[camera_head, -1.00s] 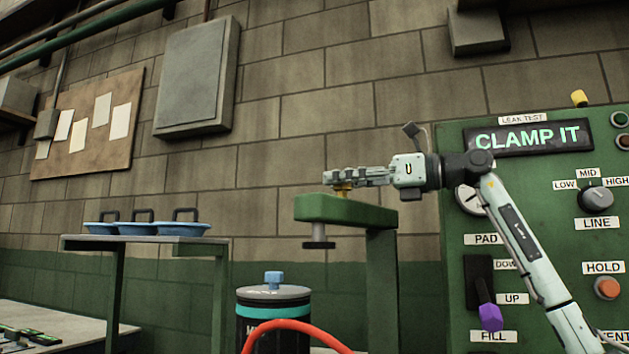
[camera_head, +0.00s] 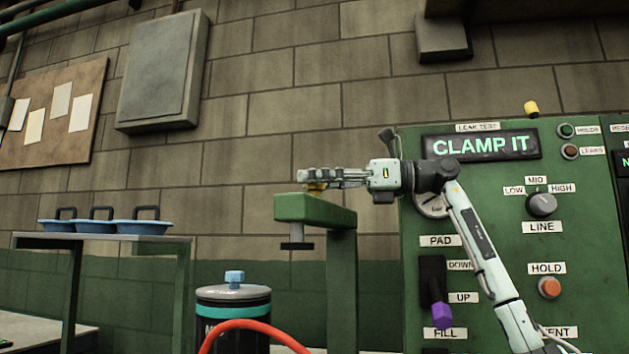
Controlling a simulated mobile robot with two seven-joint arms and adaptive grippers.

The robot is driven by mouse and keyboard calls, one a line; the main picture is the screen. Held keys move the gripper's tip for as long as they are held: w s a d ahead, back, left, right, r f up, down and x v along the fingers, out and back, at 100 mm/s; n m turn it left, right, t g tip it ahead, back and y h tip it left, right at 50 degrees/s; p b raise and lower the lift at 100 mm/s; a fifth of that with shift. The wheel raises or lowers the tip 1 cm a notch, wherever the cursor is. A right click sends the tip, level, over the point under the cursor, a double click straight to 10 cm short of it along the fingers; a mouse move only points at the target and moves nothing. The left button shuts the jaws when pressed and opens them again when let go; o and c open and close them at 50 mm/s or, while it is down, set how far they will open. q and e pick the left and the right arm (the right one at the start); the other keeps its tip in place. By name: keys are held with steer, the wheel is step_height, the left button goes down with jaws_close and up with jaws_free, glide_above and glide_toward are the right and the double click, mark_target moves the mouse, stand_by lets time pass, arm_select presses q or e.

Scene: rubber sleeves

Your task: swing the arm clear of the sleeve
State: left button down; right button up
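My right gripper (camera_head: 303,178) reaches in from the right and lies level just above the top of a green post with an overhanging arm (camera_head: 318,212). A small brass-coloured piece (camera_head: 316,187) shows under its fingers, on the arm's top. I see the fingers from the side and cannot tell whether they grip it. A dark pad (camera_head: 297,246) hangs on a short stem below the arm's left end. I cannot pick out a rubber sleeve. My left gripper is not in view.
A green panel (camera_head: 510,265) reading "CLAMP IT" stands behind my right arm, with a purple-handled lever (camera_head: 439,313). A dark canister (camera_head: 234,308) and a red hose (camera_head: 255,325) are below. Blue trays (camera_head: 140,227) sit on a table at left. Open space lies above the gripper.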

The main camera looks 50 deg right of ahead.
steer(key=shift+o, duration=0.5)
steer(key=shift+s+d, duration=0.2)
steer(key=v, duration=1.1)
steer(key=shift+s, duration=0.15)
steer(key=shift+d+f, duration=0.1)
